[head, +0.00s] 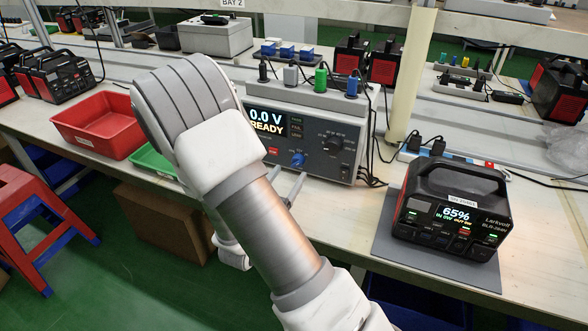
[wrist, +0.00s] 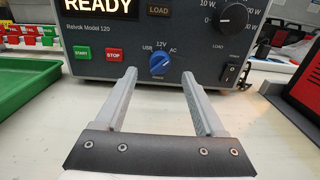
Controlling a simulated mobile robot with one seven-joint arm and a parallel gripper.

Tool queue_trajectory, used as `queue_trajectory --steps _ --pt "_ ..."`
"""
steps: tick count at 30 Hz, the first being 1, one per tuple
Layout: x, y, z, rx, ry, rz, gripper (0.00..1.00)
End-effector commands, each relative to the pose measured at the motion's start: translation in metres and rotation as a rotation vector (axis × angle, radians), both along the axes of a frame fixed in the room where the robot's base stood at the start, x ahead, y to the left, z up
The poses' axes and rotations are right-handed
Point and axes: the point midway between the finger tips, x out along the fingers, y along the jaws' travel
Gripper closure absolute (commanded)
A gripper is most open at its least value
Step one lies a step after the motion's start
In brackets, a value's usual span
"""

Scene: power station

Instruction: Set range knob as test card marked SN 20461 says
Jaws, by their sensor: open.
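The tester (head: 318,120) stands on the bench and its screen reads 0.0 V READY. Its blue range knob (wrist: 160,65) has USB at left, 12V above and AC at right. I cannot tell surely which mark its pointer faces. The knob also shows in the head view (head: 297,159). My gripper (wrist: 158,74) is open and empty in front of the panel, with the knob between its fingertips in the picture but farther away. A power station (head: 450,210) at right shows 65% and has a small label (head: 476,172), too small to read surely. I make out no test card.
A black load knob (wrist: 233,17) and a rocker switch (wrist: 230,75) are right of the range knob. Green START (wrist: 81,53) and red STOP (wrist: 114,54) buttons are left. A red bin (head: 98,125) and a green tray (head: 152,162) lie left on the bench.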

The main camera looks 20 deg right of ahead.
Motion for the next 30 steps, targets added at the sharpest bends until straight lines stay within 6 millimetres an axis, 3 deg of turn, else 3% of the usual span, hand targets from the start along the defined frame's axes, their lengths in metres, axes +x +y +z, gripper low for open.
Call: queue_trajectory --steps 7,19,30 --pt "0.025 -0.026 -0.001 0.000 -0.001 -0.002 0.29" --pt "0.031 -0.031 0.000 0.000 0.000 0.000 0.29" --pt "0.030 -0.031 0.000 0.000 0.000 0.000 0.93"
